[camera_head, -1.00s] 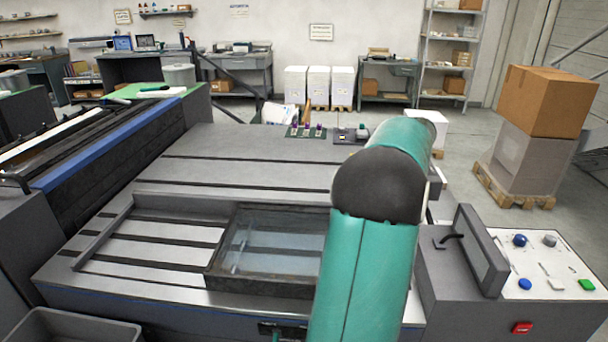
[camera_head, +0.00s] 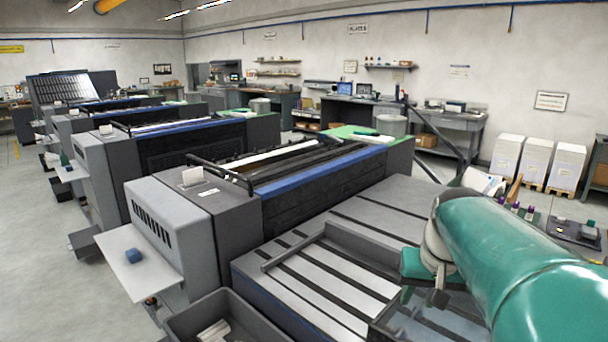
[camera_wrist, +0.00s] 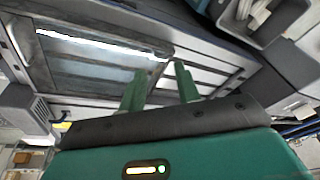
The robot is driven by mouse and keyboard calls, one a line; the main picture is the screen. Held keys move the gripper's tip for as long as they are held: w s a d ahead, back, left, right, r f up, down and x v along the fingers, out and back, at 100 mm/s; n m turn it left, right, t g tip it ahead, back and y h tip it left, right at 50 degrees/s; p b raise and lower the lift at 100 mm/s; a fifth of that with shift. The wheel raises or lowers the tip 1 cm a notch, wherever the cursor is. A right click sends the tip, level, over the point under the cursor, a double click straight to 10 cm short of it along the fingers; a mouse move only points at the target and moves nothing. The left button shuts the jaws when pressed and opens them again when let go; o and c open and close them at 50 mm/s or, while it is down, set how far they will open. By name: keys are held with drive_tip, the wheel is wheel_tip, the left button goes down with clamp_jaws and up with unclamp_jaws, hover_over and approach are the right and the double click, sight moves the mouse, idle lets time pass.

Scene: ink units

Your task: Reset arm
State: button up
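My gripper (camera_wrist: 160,70) shows in the wrist view with its two green fingers apart and nothing between them. It is above the slotted grey machine bed, near a dark-framed glass tray (camera_wrist: 100,68). In the head view my green arm fills the lower right, and the wrist end hangs over the slotted bed (camera_head: 335,272). The fingers are small and partly hidden there. The glass tray shows only in part below the wrist.
A grey bin (camera_head: 245,318) with pale pieces inside stands at the front of the bed. A long press unit (camera_head: 165,235) with a shelf holding a blue object (camera_head: 133,256) is to the left. White stacks (camera_head: 535,160) stand at the back right.

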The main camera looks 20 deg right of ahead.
drive_tip(key=s+a+f+n+t, duration=0.1)
drive_tip(key=s+a+f+n, duration=0.1)
drive_tip(key=a, duration=0.8)
drive_tip(key=s+a+f+n+t, duration=0.1)
drive_tip(key=s+a+n, duration=0.2)
drive_tip(key=a, duration=0.8)
drive_tip(key=shift+s+a+f+n+y, duration=0.3)
drive_tip(key=shift+s+f, duration=0.1)
drive_tip(key=shift+s, duration=0.35)
drive_tip(key=shift+s, duration=0.1)
